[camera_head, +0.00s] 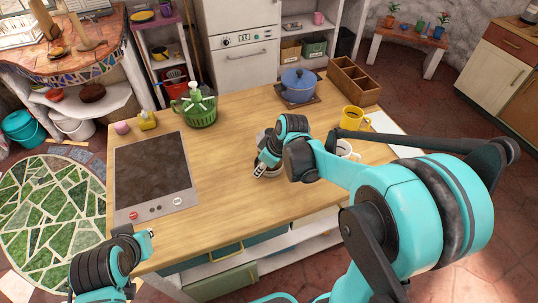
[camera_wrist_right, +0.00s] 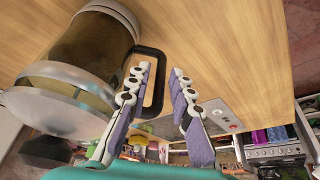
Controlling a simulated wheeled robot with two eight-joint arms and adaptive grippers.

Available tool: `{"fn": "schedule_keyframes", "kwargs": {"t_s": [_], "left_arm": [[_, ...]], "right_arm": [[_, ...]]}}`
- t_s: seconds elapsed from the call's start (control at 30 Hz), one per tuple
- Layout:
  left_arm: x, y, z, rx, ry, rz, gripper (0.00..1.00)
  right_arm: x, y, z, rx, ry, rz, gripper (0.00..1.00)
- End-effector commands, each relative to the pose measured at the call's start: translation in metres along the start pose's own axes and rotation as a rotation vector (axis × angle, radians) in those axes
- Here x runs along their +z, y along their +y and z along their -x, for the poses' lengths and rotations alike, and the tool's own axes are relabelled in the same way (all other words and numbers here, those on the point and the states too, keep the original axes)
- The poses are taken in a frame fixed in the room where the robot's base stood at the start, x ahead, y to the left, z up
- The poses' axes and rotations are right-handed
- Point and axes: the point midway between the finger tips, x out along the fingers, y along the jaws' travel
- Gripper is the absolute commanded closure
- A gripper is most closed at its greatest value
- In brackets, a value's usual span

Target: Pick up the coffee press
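The coffee press (camera_wrist_right: 85,50) fills the upper left of the right wrist view. It has a glass body with dark brown contents, metal bands and a black loop handle (camera_wrist_right: 158,62). In the head view, my right gripper (camera_head: 262,170) and wrist hide most of it on the wooden counter. My right gripper also shows in the right wrist view (camera_wrist_right: 161,70). Its fingers are apart on either side of the handle, not closed on it. My left gripper (camera_head: 150,233) is at the counter's front left edge, away from the press; its finger opening is unclear.
On the counter (camera_head: 230,185) stand a blue pot (camera_head: 298,84), green kettle (camera_head: 200,110), yellow mug (camera_head: 351,118), white cup (camera_head: 345,149) and wooden box (camera_head: 353,82). A dark cooktop (camera_head: 152,172) lies left. The counter's front middle is clear.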

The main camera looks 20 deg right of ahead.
Motion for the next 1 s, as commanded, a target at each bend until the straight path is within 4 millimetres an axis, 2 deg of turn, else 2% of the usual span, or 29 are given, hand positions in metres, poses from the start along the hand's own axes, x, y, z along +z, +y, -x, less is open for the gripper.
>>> {"fn": "schedule_keyframes", "kwargs": {"t_s": [0.03, 0.1, 0.23, 0.4, 0.43, 0.5, 1.0], "left_arm": [[0.004, 0.000, -0.006, 0.000, 0.000, 0.000, 1.00], [0.007, 0.000, -0.009, 0.000, 0.000, 0.000, 1.00], [0.009, 0.000, -0.012, 0.000, 0.000, 0.000, 1.00], [0.008, 0.000, -0.011, 0.000, 0.000, 0.000, 1.00], [0.008, 0.000, -0.011, 0.000, 0.000, 0.000, 1.00], [0.008, 0.000, -0.011, 0.000, 0.000, 0.000, 1.00], [0.007, 0.000, -0.010, 0.000, 0.000, 0.000, 1.00]], "right_arm": [[0.002, -0.001, -0.012, 0.000, 0.000, 0.001, 0.78], [0.002, -0.001, -0.024, 0.000, 0.000, 0.000, 0.78], [0.001, -0.001, -0.035, 0.000, 0.001, 0.000, 0.78], [0.001, -0.001, -0.033, 0.000, 0.000, -0.001, 0.78], [0.001, -0.001, -0.033, 0.000, 0.000, -0.001, 0.81], [0.001, -0.001, -0.033, 0.000, 0.000, -0.001, 0.99], [0.000, -0.001, -0.031, 0.001, 0.001, -0.001, 1.00]]}}
